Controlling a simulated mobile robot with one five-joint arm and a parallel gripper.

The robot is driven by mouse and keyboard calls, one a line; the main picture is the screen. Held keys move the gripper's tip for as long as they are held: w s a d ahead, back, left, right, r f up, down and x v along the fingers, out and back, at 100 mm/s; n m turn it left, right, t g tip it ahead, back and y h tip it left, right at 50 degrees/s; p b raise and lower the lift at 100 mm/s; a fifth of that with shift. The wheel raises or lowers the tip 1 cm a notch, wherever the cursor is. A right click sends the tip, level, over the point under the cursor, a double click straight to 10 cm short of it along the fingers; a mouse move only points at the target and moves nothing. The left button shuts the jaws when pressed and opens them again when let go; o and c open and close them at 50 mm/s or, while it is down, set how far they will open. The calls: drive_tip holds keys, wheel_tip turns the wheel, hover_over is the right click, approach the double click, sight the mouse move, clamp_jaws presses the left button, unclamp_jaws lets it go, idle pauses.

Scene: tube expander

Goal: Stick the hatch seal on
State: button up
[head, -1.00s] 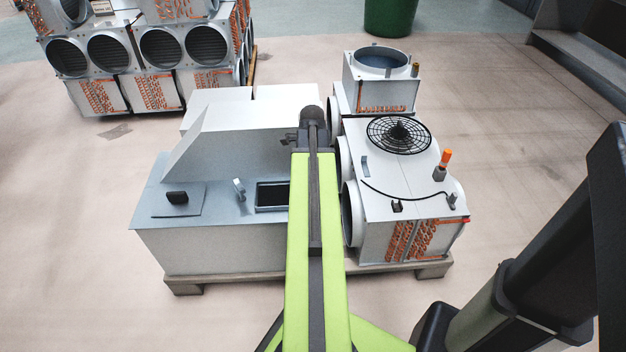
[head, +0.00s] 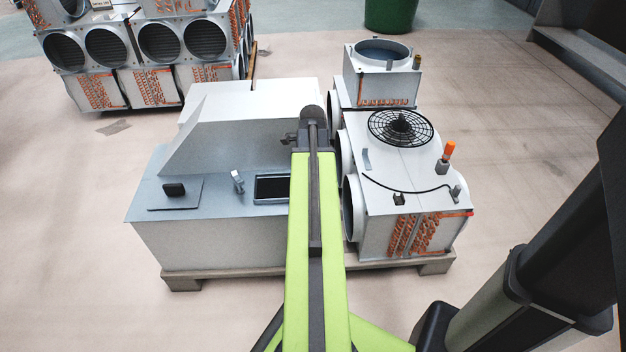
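A thin black curved strip (head: 405,189), which may be the hatch seal, lies across the top of the right-hand metal unit. A hatch plate with a black handle (head: 174,190) lies on the left of the grey housing. A dark rectangular opening with a black rim (head: 272,189), perhaps the hatch opening, sits in the housing's top, right of the plate. My green arm reaches forward between the housing and the right unit. My gripper (head: 291,140) is at its far end, partly hidden behind the wrist; I cannot tell whether it is open or holds anything.
A black round fan grille (head: 401,128), an orange-topped post (head: 447,152) and small clips stand on the right unit. A smaller unit with a round collar (head: 382,75) is behind. All rest on a wooden pallet (head: 430,264).

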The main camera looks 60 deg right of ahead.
drive_tip(key=shift+f+b, duration=0.35)
drive_tip(key=shift+f, duration=0.05)
idle(0.4)
drive_tip(key=o, duration=1)
drive_tip(key=shift+r, duration=0.1)
wheel_tip(320, 180, up, 17)
drive_tip(key=p, duration=1.7)
drive_tip(key=shift+d+r, duration=0.1)
drive_tip(key=shift+r, duration=0.05)
